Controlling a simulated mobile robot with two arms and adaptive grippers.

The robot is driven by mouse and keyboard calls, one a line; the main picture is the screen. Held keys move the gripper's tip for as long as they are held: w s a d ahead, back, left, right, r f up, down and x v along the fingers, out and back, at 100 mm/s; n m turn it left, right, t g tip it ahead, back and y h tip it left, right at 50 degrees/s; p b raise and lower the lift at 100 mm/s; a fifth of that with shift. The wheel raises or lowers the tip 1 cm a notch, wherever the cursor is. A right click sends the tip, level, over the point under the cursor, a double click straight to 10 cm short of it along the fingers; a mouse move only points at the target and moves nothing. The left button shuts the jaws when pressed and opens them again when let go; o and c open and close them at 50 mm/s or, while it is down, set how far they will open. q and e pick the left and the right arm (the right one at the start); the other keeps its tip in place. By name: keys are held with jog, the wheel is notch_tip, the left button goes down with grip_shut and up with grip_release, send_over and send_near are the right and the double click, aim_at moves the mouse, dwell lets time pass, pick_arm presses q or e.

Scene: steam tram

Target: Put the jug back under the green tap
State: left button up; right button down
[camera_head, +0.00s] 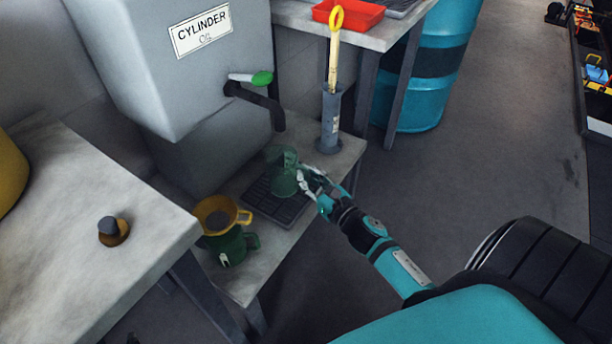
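A translucent green jug (283,174) is at the black slatted drip tray (270,209) on the low bench. It is below the green-handled tap (260,78), whose dark spout (277,118) points down just above it. My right gripper (308,180) is at the jug's right side, where the handle would be. Its fingers overlap the jug's edge; I cannot tell whether they grip it or are apart. A darker green jug (230,247) with a yellow funnel (220,215) on top stands at the bench's front left. My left gripper is not in view.
The grey cylinder oil tank (180,80) rises behind the tray. A grey cylinder with a yellow-handled tool (331,118) stands right of the tray. A grey table (75,225) is at left. A blue drum (425,75) stands at the back; the floor at right is open.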

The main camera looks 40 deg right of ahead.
jog(key=c, duration=2)
grip_release()
jog(key=o, duration=0.5)
